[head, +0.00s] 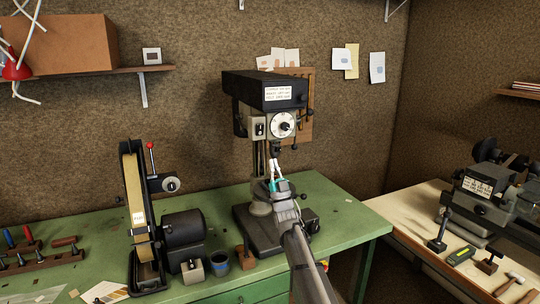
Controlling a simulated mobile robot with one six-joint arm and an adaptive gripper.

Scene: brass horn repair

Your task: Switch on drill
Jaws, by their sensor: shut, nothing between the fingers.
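The drill (262,92) is a dark bench drill press with a labelled black head, standing on the green bench. A light grey switch box (259,128) with dark buttons is on the front of its head, left of a round white dial (283,124). The picture is too small to tell the switch's state. My gripper (274,165) is shut and empty, in front of the drill below the chuck and dial. It is below and slightly right of the switch box, apart from it in the picture. My gripper and arm hide part of the drill's table and column.
A belt sander (137,205) with a red-knobbed lever stands left of the drill on the green bench (215,197). A blue-banded cup (219,263) and small blocks sit between them. A side bench at right carries a dark machine (485,200) and hand tools.

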